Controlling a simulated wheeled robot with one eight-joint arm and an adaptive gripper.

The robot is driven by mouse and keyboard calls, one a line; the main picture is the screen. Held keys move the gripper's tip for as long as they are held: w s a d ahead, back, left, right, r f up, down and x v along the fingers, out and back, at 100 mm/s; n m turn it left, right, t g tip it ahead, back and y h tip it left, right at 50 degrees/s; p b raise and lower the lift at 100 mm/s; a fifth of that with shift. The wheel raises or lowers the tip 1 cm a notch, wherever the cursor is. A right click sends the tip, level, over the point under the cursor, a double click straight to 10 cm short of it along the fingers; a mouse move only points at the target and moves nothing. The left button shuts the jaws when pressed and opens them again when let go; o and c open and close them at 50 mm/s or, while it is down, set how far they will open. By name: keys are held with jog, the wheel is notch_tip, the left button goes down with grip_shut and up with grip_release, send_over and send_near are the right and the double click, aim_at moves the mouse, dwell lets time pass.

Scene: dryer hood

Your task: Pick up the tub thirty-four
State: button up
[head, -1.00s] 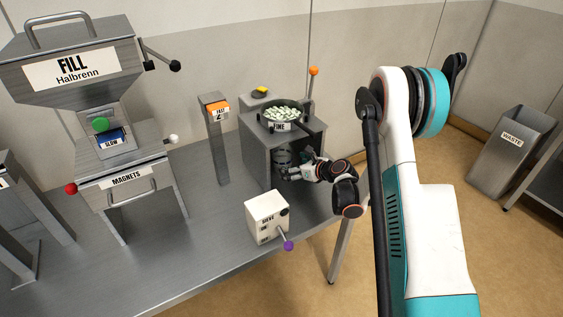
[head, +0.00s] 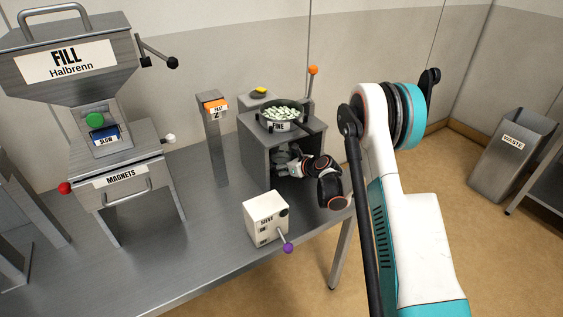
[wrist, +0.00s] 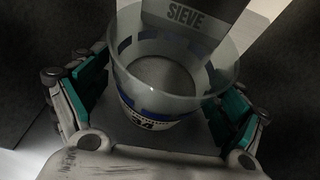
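The tub thirty-four (wrist: 145,122) is a clear, empty-looking cup with a blue-and-white band reading "34". It stands upright inside the grey sieve housing (head: 258,160), under the round sieve pan. In the wrist view my gripper (wrist: 165,98) has its teal-padded fingers apart, one on each side of the tub. The rim overlaps the pads, so finger contact is hard to see; no firm grip shows. In the head view my gripper (head: 284,164) reaches into the housing's opening from the right and mostly hides the tub.
The sieve pan (head: 284,114) of pale pieces sits on the housing, with an orange-knobbed lever (head: 312,72) behind. A white switch box (head: 264,218) with a purple-knobbed lever stands in front. The fill hopper (head: 70,62) and magnets unit (head: 122,180) are left. A waste bin (head: 508,155) is right.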

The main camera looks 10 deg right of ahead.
jog(key=c, duration=0.9)
jog(key=shift+r, duration=0.15)
